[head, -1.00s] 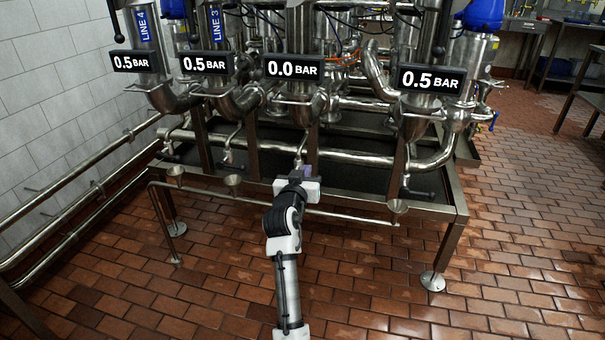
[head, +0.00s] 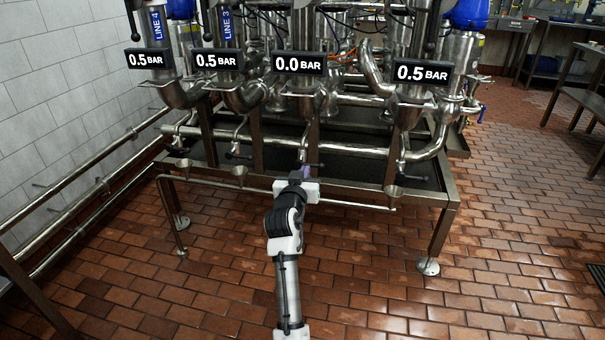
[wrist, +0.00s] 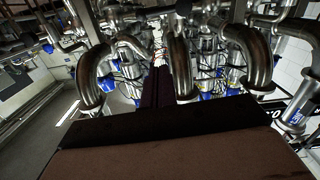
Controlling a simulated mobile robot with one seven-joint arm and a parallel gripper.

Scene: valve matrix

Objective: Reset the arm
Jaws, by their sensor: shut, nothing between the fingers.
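My arm reaches forward from the bottom middle of the head view. My gripper (head: 306,172) is at its far end, in front of the valve rack's front edge, and looks small there. In the wrist view my gripper (wrist: 157,88) shows as dark fingers closed together with nothing held. Beyond the fingers, several bent steel pipes (wrist: 178,62) stand in the wrist view. Whether the gripper touches any part of the rack cannot be told.
The valve rack carries pressure signs: the third from left (head: 299,63) reads 0.0 BAR, the others 0.5 BAR. A horizontal drain pipe (head: 345,206) with funnels runs along its front. The tiled floor (head: 380,285) is clear. A white wall (head: 50,120) stands left.

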